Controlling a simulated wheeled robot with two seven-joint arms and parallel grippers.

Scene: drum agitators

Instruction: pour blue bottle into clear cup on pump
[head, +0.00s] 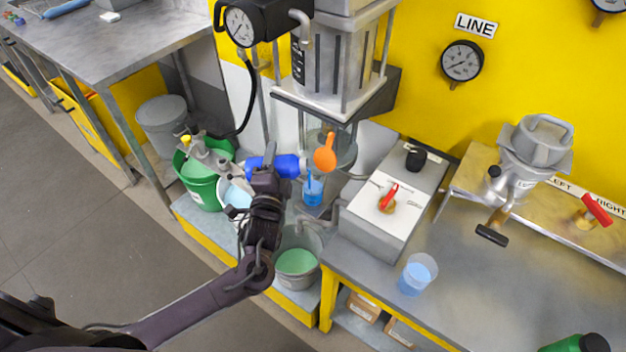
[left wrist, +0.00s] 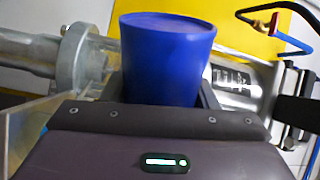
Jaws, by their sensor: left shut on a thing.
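My left gripper (head: 268,178) is shut on the blue bottle (head: 287,166). The bottle lies tipped almost level, its pale mouth end to the right. The clear cup (head: 313,192) stands below the mouth, at the foot of the pump (head: 338,65), with blue liquid in it. A thin blue streak shows between the mouth and the cup. In the left wrist view the bottle's blue base (left wrist: 167,60) stands between the fingers and hides what is beyond it. My right gripper is out of view.
An orange paddle-shaped handle (head: 325,152) is just right of the bottle mouth. A grey box with a red lever (head: 388,198) stands to the right. Another clear cup with blue liquid (head: 418,274) is on the bench. A bucket of green liquid (head: 296,262) and a green bucket (head: 200,185) stand nearby.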

